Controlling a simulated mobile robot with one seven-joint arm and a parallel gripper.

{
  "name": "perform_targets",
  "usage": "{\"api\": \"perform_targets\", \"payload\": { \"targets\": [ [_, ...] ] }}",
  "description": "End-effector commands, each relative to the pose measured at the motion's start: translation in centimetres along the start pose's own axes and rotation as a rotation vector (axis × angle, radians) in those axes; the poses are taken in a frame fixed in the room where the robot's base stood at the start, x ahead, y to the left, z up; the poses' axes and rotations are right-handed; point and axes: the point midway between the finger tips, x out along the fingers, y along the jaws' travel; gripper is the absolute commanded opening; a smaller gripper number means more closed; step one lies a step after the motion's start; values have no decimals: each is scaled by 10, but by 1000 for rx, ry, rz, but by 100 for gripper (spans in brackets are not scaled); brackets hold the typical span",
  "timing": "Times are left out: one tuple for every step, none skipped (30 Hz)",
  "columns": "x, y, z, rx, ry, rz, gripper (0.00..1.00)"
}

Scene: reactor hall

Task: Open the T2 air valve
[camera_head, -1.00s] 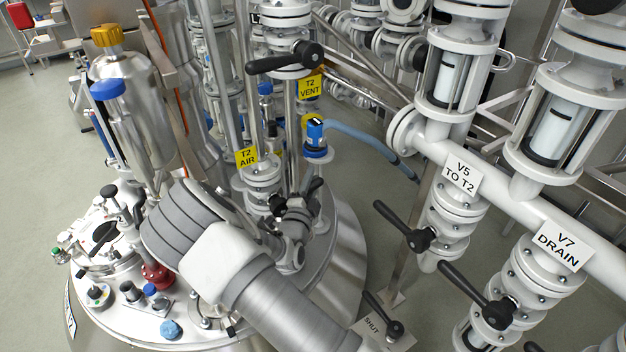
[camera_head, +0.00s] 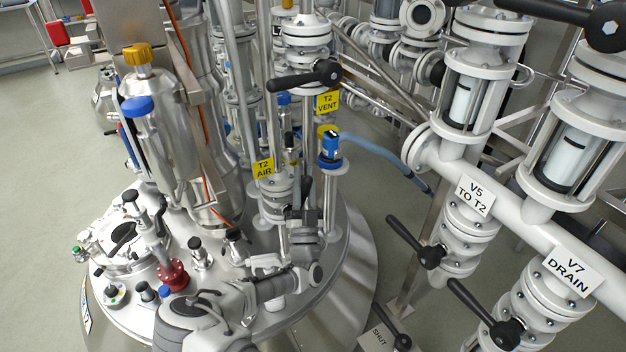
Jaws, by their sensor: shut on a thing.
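The T2 air valve (camera_head: 275,192) is a white flanged valve on a vertical pipe, standing on the steel vessel lid below the yellow T2 AIR label (camera_head: 263,168). A dark handle (camera_head: 297,212) shows at its right side, partly hidden. My gripper (camera_head: 299,228) is at this handle and shut on it, just right of and below the valve body. The fingers are small and dark here, and the exact grip is hard to see. My grey arm comes in from the bottom, left of the gripper.
The T2 VENT valve's black lever (camera_head: 305,76) is above. A blue-capped fitting with a blue hose (camera_head: 331,147) stands close on the right. A red-based fitting (camera_head: 172,275) and small lid fittings lie left. The V5 lever (camera_head: 416,243) and V7 lever (camera_head: 486,314) stick out at right.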

Motion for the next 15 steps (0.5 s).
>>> {"api": "perform_targets", "payload": {
  "targets": [
    [-1,-9,0,-26,10,-43,0],
    [-1,-12,0,-42,16,-59,0],
    [-2,-15,0,-63,22,-80,0],
    [-2,-18,-1,-78,26,-95,0],
    [-3,-20,-1,-92,30,-109,0],
    [-3,-23,-1,-110,35,-127,0],
    [-4,-25,-1,-122,38,-140,0],
    [-4,-27,-1,-134,42,-152,0],
    [-5,-29,-1,-149,46,-167,0],
    [-5,-31,-1,-159,49,-177,0],
    [-6,-32,-1,-167,51,-186,0],
    [-6,-34,-1,-179,54,-197,0],
    [-7,-35,-1,-187,57,-205,0],
    [-7,-36,-1,-194,59,-211,0],
    [-7,-37,-1,-201,61,-219,0]
  ]
}}
